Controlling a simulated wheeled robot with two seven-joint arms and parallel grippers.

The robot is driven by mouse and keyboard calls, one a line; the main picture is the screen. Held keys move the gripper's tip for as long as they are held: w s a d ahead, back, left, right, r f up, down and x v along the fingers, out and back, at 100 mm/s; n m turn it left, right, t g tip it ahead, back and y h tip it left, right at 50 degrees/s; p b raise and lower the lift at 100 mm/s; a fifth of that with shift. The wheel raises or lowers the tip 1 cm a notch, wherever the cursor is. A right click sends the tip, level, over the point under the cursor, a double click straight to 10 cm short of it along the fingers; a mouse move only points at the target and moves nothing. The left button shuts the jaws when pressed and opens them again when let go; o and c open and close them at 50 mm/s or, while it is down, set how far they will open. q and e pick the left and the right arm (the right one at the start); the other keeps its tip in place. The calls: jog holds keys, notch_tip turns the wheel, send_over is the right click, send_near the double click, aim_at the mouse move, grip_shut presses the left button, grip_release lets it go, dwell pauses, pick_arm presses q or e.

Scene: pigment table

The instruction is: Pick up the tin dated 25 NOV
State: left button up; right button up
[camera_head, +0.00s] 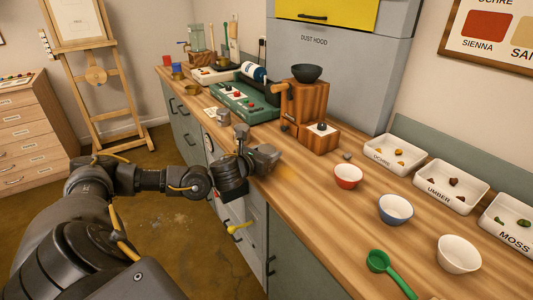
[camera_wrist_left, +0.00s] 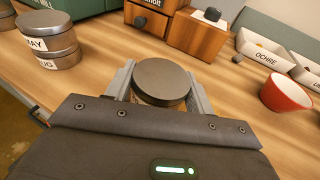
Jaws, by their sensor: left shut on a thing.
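My left gripper (camera_head: 265,158) is over the front part of the wooden counter, by the grinder. In the left wrist view its two grey fingers (camera_wrist_left: 161,86) are shut on a round tin (camera_wrist_left: 162,78) with a dark flat lid. One finger is on each side of the tin. No date label on this tin shows, so I cannot read its date. Two stacked tins (camera_wrist_left: 50,42) stand at the left of that view; the upper label ends in "AY", the lower in "UG". The stack is apart from my gripper. My right gripper is not in view.
A wooden grinder (camera_head: 304,103) with a drawer box (camera_head: 318,138) stands behind my gripper. A red bowl (camera_head: 348,176), a blue bowl (camera_head: 395,209), a white bowl (camera_head: 459,254) and a green scoop (camera_head: 379,262) are to the right. Labelled white trays (camera_head: 381,157) line the back.

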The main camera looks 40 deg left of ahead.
aim_at(265, 149)
pick_arm(q)
jog(key=shift+c, duration=1)
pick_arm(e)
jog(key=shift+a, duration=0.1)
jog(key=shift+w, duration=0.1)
